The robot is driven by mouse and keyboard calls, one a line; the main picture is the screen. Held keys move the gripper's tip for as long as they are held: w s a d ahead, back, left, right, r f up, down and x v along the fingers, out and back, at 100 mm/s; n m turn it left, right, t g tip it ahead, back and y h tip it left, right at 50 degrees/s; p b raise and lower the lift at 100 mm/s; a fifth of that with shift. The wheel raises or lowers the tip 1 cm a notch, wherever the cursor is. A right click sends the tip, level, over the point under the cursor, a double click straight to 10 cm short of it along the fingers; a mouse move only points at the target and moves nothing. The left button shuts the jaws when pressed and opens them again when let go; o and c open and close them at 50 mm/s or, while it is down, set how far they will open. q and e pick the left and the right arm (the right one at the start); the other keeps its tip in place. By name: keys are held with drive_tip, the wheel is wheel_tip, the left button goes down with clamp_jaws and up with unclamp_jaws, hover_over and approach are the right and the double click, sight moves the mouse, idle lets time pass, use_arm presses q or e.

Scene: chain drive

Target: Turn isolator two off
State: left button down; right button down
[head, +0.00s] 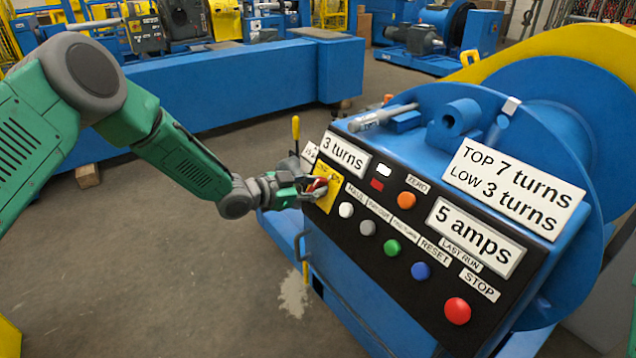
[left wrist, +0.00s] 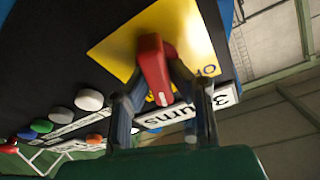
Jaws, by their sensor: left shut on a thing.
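A red rotary handle (head: 318,185) sits on a yellow plate (head: 326,196) at the left end of the black control panel (head: 400,262). In the left wrist view the red handle (left wrist: 154,66) stands out from the yellow plate (left wrist: 190,30), with part of its lettering hidden. My left gripper (head: 308,190) is at the handle, its fingers shut on it. In the left wrist view the two fingers (left wrist: 160,100) lie on either side of the red handle. I cannot read which isolator number the plate carries. My right gripper is not in view.
The panel has several coloured buttons, including a red stop button (head: 457,310) and an orange one (head: 407,200). A yellow-tipped lever (head: 295,128) stands behind the gripper.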

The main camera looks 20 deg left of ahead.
use_arm(q)
drive_tip(key=n, duration=0.2)
drive_tip(key=n+y+p, duration=0.1)
drive_tip(key=n, duration=0.2)
drive_tip(key=n+t+p, duration=0.1)
drive_tip(key=n, duration=0.1)
drive_tip(key=shift+s+a+f+y, duration=0.1)
drive_tip(key=shift+a+f+y, duration=0.2)
drive_tip(key=shift+f, duration=0.1)
drive_tip(key=n, duration=0.3)
drive_tip(key=shift+a+f+y, duration=0.1)
drive_tip(key=shift+y, duration=0.3)
drive_tip(key=shift+f+n+y+p, duration=0.1)
drive_tip(key=shift+n+y+p, duration=0.3)
drive_tip(key=shift+n, duration=1.8)
drive_tip(key=c, duration=1.5)
unclamp_jaws()
drive_tip(key=shift+r+t, duration=0.2)
drive_tip(key=shift+t, duration=0.1)
drive_tip(key=shift+a+r, duration=0.1)
drive_tip(key=v, duration=1.1)
drive_tip(key=shift+s+a, duration=0.2)
drive_tip(key=shift+s, duration=0.1)
